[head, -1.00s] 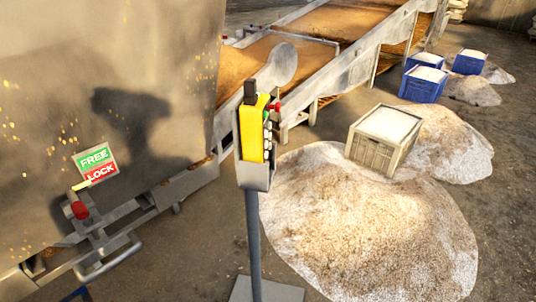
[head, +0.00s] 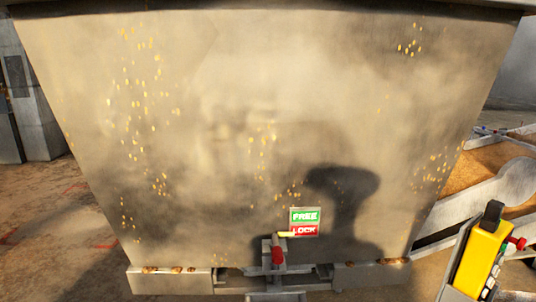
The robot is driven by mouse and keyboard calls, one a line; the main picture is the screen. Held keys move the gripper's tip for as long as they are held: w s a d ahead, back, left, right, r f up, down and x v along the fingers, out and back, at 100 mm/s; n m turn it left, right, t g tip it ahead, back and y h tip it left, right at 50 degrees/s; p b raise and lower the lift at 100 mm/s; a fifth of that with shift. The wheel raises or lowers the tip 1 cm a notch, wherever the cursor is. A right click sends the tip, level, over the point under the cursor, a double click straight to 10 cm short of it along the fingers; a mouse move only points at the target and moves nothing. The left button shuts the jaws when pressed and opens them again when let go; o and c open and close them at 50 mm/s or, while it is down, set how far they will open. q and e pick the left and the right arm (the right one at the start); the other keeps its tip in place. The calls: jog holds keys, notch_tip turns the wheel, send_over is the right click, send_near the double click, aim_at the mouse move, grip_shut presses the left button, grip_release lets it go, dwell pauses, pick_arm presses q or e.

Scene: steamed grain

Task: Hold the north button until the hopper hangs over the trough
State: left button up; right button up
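A large grey metal hopper (head: 230,120) fills most of the head view, with grains stuck on its wall. The yellow control pendant (head: 481,257) sits in a grey holder at the lower right. It has a red knob and small buttons on its right side, too small and angled to tell which is north. A green FREE and red LOCK sign (head: 304,216) is on the hopper's lower front, and a yellow pointer lies by LOCK. Neither of my grippers is in view. A trough cannot be made out for certain.
A red-handled lever (head: 277,256) stands below the sign. A sloped metal frame with brown grain (head: 475,172) runs behind the pendant at the right. Open floor (head: 55,225) lies at the left, beside a grey post (head: 35,110).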

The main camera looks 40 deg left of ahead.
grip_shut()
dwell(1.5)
